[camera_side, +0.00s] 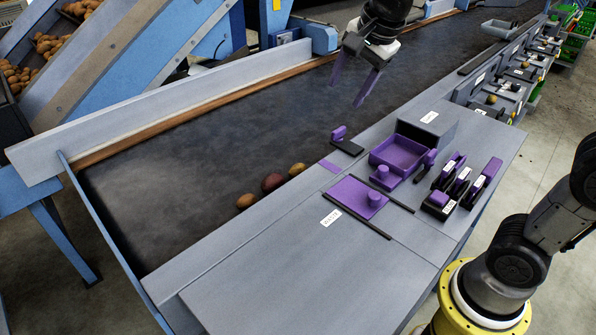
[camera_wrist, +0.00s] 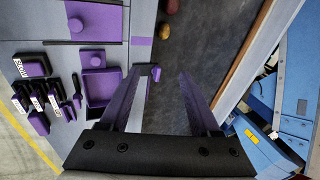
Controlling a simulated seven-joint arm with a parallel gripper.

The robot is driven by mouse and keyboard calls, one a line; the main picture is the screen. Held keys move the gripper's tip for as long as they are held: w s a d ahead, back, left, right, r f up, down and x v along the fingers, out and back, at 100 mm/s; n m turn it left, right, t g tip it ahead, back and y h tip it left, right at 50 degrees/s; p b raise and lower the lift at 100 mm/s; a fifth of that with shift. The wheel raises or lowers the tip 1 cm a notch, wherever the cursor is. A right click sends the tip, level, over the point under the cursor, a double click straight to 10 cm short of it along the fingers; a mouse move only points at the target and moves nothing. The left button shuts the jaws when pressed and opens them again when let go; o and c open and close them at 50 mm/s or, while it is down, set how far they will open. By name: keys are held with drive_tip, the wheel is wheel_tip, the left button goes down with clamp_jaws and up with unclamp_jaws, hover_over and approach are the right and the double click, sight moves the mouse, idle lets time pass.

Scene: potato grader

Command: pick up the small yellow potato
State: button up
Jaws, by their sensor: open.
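The small yellow potato (camera_side: 297,169) lies on the dark belt (camera_side: 190,150), close to the belt's near edge by the grey bench. It also shows near the top of the wrist view (camera_wrist: 164,30). A reddish potato (camera_side: 272,182) and a brown potato (camera_side: 246,201) lie beside it in a row, to its left in the side view. My gripper (camera_side: 346,95) hangs over the belt, up and to the right of the potatoes in the side view. Its purple fingers (camera_wrist: 161,73) are apart with nothing between them.
The grey bench (camera_side: 300,270) borders the belt. It holds a purple tray (camera_side: 402,152), a purple plate with a knob (camera_side: 357,197), a small purple-handled block (camera_side: 346,143) near the belt edge and several upright purple holders (camera_side: 465,178). A grey rail (camera_side: 150,105) runs along the far side.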

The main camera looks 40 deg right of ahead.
drive_tip(key=w+f+m+g, duration=0.1)
drive_tip(key=w+f+m, duration=0.1)
drive_tip(key=w+f, duration=0.35)
drive_tip(key=g, duration=0.2)
hover_over(298, 167)
drive_tip(key=s+a, duration=0.1)
drive_tip(key=a, duration=0.1)
wheel_tip(298, 167, down, 17)
drive_tip(key=shift+d+f, duration=0.15)
drive_tip(key=shift+w+d+f, duration=0.2)
drive_tip(key=shift+d+f, duration=0.1)
drive_tip(key=shift+f, duration=0.7)
drive_tip(key=shift+w+d+f, duration=0.15)
drive_tip(key=shift+d+f, duration=0.1)
drive_tip(key=shift+f, duration=0.75)
drive_tip(key=shift+w+d+f, duration=0.2)
drive_tip(key=shift+d+f, duration=0.1)
drive_tip(key=shift+f, duration=0.7)
clamp_jaws()
